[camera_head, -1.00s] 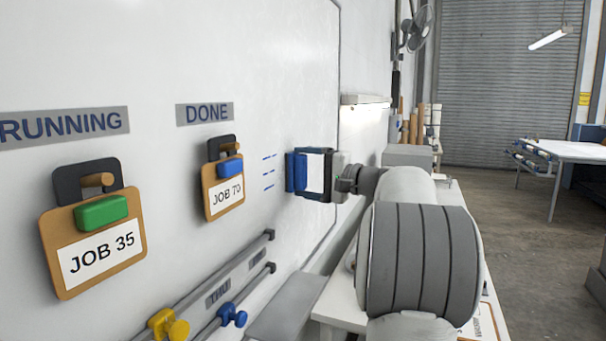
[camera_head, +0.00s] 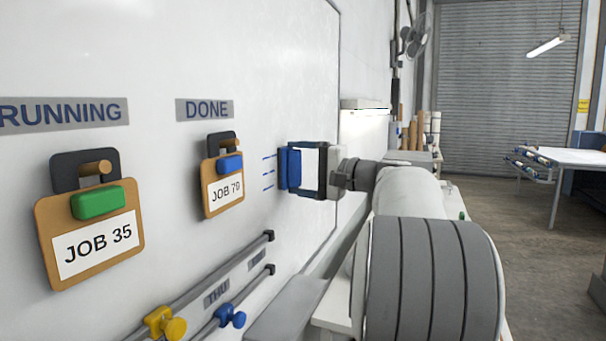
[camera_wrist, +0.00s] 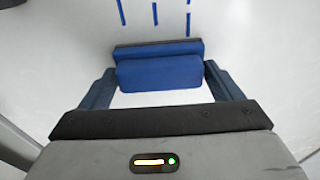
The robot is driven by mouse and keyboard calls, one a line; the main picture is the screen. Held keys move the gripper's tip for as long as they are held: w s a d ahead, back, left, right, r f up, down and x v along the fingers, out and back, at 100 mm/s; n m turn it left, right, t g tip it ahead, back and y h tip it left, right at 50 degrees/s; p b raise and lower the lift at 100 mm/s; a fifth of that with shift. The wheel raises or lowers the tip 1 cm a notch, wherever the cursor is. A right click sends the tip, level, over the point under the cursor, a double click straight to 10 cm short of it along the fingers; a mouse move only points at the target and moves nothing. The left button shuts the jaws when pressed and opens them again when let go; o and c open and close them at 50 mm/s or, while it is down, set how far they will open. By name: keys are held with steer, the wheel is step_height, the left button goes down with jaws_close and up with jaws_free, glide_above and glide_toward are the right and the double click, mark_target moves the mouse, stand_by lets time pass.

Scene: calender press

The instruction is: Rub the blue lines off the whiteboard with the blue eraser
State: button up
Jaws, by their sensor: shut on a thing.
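The whiteboard (camera_head: 285,60) fills the left of the head view. Several short blue lines (camera_head: 268,172) show on it, just left of the eraser; in the wrist view the lines (camera_wrist: 155,13) stand beyond the eraser's far edge. The blue eraser (camera_head: 290,168), with a dark pad, is held in my gripper (camera_head: 308,170), pad side toward the board. The wrist view shows the eraser (camera_wrist: 160,72) between the two fingers. The pad is at or very near the board; I cannot tell whether it touches.
Two clipboards, JOB 35 (camera_head: 90,235) and JOB 70 (camera_head: 222,185), hang on the board left of the lines. Rails (camera_head: 245,265) with a yellow knob (camera_head: 165,323) and a blue knob (camera_head: 232,316) run below. A grey ledge (camera_head: 290,310) lies under the board.

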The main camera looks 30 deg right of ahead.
steer(key=shift+s+a+f+b, duration=0.15)
steer(key=shift+s+a+b, duration=0.1)
steer(key=shift+a+b, duration=0.2)
steer(key=shift+s+a+b, duration=0.8)
steer(key=shift+a, duration=0.05)
steer(key=shift+s+a+b, duration=0.3)
steer(key=shift+a+b, duration=0.2)
steer(key=shift+s+a+b, duration=0.6)
steer(key=shift+s+a, duration=0.1)
steer(key=shift+a, duration=0.2)
steer(key=shift+s+a+b, duration=0.9)
steer(key=shift+a+b, duration=0.1)
steer(key=shift+a, duration=0.15)
steer(key=shift+s+a+r, duration=0.15)
steer(key=shift+r, duration=0.1)
steer(key=shift+r+p, duration=0.65)
steer(key=shift+r, duration=0.3)
steer(key=shift+w+d+f+p, duration=0.1)
steer(key=shift+w+d+p, duration=0.05)
steer(key=shift+w+d, duration=0.55)
steer(key=shift+w+d+p, duration=0.15)
steer(key=shift+w+d, duration=0.3)
steer(key=shift+d, duration=0.3)
steer(key=w+d+p, duration=0.3)
steer(key=w+d, duration=0.3)
steer(key=d, duration=0.2)
steer(key=shift+p, duration=0.4)
